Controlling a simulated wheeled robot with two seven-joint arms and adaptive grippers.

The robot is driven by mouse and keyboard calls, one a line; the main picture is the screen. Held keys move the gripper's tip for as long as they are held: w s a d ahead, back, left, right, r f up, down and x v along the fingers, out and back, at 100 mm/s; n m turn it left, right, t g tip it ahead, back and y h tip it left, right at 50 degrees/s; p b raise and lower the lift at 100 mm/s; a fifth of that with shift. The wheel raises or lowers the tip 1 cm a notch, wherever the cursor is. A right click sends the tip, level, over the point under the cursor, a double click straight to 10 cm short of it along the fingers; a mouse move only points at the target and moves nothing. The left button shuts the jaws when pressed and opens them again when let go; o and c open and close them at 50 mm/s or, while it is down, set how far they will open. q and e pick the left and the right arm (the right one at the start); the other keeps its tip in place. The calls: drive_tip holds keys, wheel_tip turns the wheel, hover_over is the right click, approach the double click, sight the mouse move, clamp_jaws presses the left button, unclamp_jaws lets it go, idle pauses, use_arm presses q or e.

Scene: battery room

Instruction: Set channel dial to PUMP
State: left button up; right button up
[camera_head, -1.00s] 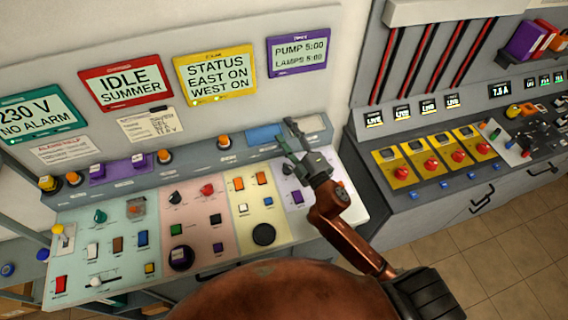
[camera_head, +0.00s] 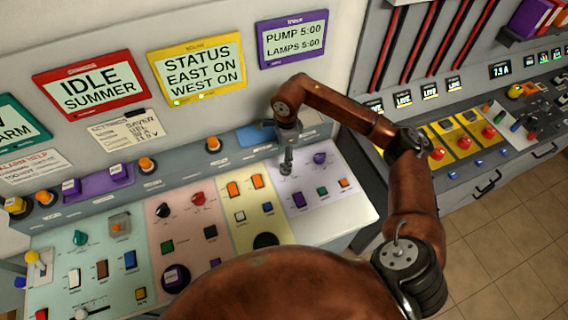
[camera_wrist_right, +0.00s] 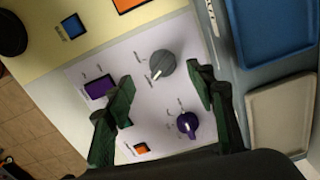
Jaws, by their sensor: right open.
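The lilac panel (camera_head: 322,195) at the right end of the desk carries a grey dial (camera_wrist_right: 161,65) and a purple dial (camera_wrist_right: 187,123). The labels are too small to read, so I cannot tell which is the channel dial. The grey dial's white pointer mark points to the lower left in the wrist view. My right gripper (camera_head: 286,168) points down over the panel and hides the grey dial in the head view. In the wrist view my right gripper (camera_wrist_right: 160,72) is open, fingers on either side of the grey dial, apart from it. The purple dial also shows in the head view (camera_head: 320,158). My left gripper is out of view.
A purple-framed screen (camera_head: 292,39) reads PUMP 5:00 and LAMPS 5:00. A purple button (camera_head: 299,200), a green one (camera_head: 322,191) and an orange one (camera_head: 344,183) sit close to the gripper. A blue tray (camera_wrist_right: 275,30) lies on the ledge behind the panel.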

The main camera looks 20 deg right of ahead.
drive_tip(key=shift+w+d+f, duration=0.1)
drive_tip(key=shift+d+f, duration=0.05)
drive_tip(key=shift+d, duration=0.25)
wheel_tip(320, 180, down, 7)
drive_tip(key=shift+a+f+p, duration=0.1)
drive_tip(key=shift+f+p, duration=0.05)
drive_tip(key=shift+p, duration=0.2)
drive_tip(key=shift+c, duration=0.4)
drive_tip(key=c, duration=1)
